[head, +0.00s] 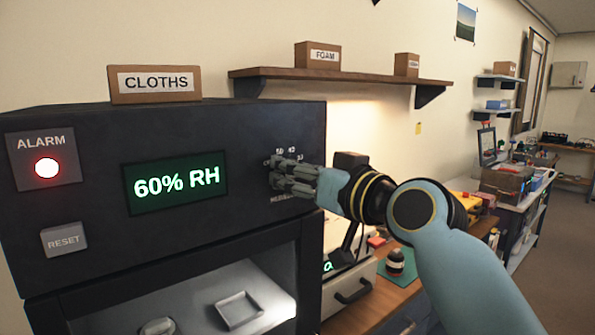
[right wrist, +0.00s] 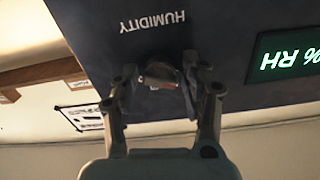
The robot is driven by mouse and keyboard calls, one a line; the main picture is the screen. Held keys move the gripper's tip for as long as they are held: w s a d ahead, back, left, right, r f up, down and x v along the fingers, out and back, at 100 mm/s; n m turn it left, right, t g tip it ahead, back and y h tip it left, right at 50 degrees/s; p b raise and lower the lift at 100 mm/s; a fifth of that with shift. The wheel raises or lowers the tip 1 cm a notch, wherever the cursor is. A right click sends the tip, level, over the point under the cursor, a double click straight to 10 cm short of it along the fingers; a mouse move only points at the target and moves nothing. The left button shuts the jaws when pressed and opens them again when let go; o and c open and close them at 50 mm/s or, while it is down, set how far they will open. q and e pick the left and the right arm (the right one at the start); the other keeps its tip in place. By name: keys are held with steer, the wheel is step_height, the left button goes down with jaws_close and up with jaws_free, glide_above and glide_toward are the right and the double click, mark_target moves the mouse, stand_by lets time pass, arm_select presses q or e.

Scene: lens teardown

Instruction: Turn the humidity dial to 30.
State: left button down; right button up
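The humidity dial (right wrist: 160,74) is on the dark front of the cabinet, to the right of the green display (head: 177,187), which reads 60% RH. In the head view my right gripper (head: 291,178) covers most of the dial and part of its printed numbers. In the right wrist view, which is upside down, the two fingertips of my right gripper (right wrist: 162,78) stand apart on either side of the dial. Firm contact with it is not clear. The dial's pointer cannot be read. My left gripper is not in view.
A red alarm lamp (head: 47,168) is lit above a grey reset button (head: 64,240). A cloths box (head: 155,84) stands on the cabinet. Below, the lit chamber holds a small tray (head: 239,306). A wooden shelf (head: 340,75) and a workbench are to the right.

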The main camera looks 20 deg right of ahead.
jaws_close()
